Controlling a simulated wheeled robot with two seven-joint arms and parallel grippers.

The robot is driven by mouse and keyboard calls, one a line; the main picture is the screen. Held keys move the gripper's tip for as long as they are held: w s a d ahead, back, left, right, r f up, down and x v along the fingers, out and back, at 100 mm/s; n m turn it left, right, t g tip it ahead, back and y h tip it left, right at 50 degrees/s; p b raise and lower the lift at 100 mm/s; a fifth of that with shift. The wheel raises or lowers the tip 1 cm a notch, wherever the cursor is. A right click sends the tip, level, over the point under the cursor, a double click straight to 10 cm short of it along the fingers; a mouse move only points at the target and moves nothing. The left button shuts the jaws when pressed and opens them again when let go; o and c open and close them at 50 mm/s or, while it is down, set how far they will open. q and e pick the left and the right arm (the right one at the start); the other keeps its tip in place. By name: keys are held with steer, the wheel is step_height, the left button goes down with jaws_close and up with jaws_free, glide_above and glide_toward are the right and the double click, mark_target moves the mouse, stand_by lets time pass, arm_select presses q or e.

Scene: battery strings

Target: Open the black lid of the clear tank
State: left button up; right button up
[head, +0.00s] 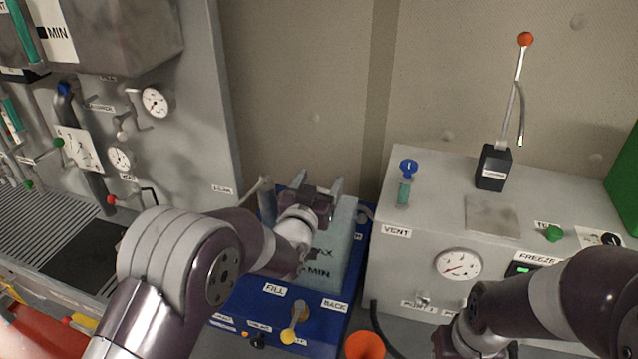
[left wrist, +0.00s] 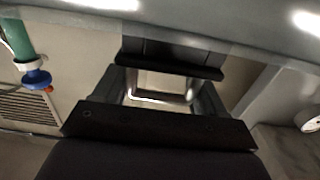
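The clear tank (head: 340,245), a pale greenish box marked MAX and MIN, stands on a blue unit (head: 318,313). My left arm covers part of its front and top. My left gripper (head: 319,182) is over the tank's top, its fingers apart and pointing toward the back wall. It also shows in the left wrist view (left wrist: 160,82) with a gap between the fingers. A black bar (left wrist: 172,58) crosses beyond them there; I cannot tell whether it is the lid. In the head view the lid is not clearly visible. My right gripper's fingers are out of view.
A grey cabinet (head: 425,265) with a gauge and a lever stands close right of the tank. A grey panel (head: 215,110) with gauges and valves is at left. A yellow knob (head: 291,335) and an orange funnel-like piece (head: 364,346) are in front. The wall is behind.

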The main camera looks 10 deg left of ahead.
arm_select(q)
steer(key=shift+c, duration=1.3)
steer(key=shift+w+r+g+p, duration=0.15)
steer(key=shift+r+g+p, duration=0.3)
steer(key=shift+p, duration=0.35)
steer(key=g+p, duration=0.1)
steer(key=p, duration=0.1)
steer(key=w+g+p, duration=0.1)
steer(key=g+p, duration=0.1)
steer(key=w+g+y+p, duration=0.1)
steer(key=p, duration=0.1)
steer(key=shift+d+r+g, duration=0.25)
steer(key=shift+r, duration=0.15)
steer(key=shift+w+f+g+p, duration=0.15)
steer(key=shift+w+g+p, duration=0.2)
steer(key=shift+g+p, duration=0.65)
steer(key=shift+t, duration=0.3)
steer(key=o, duration=1.4)
steer(key=shift+f, duration=0.1)
